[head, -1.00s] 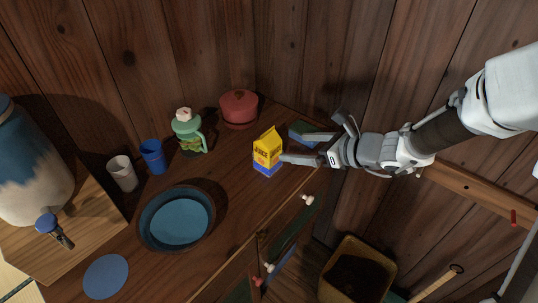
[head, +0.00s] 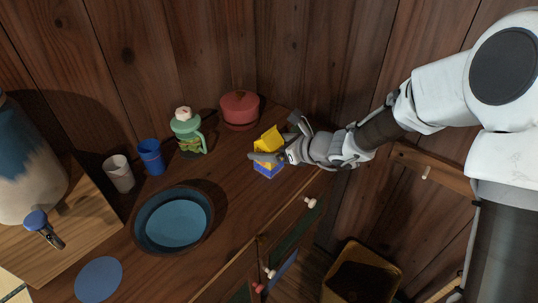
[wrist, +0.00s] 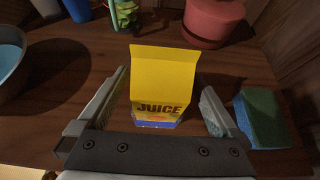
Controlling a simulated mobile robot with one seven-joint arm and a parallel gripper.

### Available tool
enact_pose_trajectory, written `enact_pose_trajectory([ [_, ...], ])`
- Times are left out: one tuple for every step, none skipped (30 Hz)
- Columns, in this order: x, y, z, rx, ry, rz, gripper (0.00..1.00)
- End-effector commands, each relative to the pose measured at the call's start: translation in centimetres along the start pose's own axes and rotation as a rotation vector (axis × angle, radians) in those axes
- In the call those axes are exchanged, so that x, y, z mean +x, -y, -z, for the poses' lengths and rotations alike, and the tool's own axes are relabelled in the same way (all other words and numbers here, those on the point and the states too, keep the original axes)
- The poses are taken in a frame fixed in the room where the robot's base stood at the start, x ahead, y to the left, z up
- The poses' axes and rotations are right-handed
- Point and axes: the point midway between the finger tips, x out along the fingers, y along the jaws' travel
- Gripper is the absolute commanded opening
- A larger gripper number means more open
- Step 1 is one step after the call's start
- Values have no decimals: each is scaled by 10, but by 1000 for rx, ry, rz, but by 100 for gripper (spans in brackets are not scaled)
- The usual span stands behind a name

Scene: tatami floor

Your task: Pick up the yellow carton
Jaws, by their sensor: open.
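The yellow carton (head: 268,141) stands upright on the wooden cabinet top, with a blue base. In the wrist view the carton (wrist: 163,82) shows the word JUICE and sits between my gripper's two fingers, with a gap on each side. My gripper (head: 276,153) is open and empty, with its fingers around the carton; the nearer finger hides part of the carton in the head view. In the wrist view my gripper (wrist: 163,95) spans the carton from left to right.
A green and blue sponge (wrist: 262,118) lies close to the right finger. A red lidded pot (head: 240,109) and a green jar (head: 188,132) stand behind. A blue cup (head: 151,157), a white cup (head: 119,174) and a blue bowl (head: 209,213) are to the left.

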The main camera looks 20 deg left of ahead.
Motion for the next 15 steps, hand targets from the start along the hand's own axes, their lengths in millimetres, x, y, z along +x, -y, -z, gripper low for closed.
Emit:
enact_pose_trajectory([
  [0, 0, 0, 0, 0, 0, 100],
  [-1, 0, 0, 0, 0, 0, 100],
  [-1, 0, -1, 0, 0, 0, 100],
  [-1, 0, 0, 0, 0, 0, 95],
  [-1, 0, 0, 0, 0, 0, 89],
  [-1, 0, 0, 0, 0, 0, 82],
  [-1, 0, 0, 0, 0, 0, 77],
  [-1, 0, 0, 0, 0, 0, 71],
  [-1, 0, 0, 0, 0, 0, 64],
  [-1, 0, 0, 0, 0, 0, 59],
  [-1, 0, 0, 0, 0, 0, 53],
  [-1, 0, 0, 0, 0, 0, 46],
  [-1, 0, 0, 0, 0, 0, 41],
  [-1, 0, 0, 0, 0, 0, 35],
  [-1, 0, 0, 0, 0, 0, 28],
])
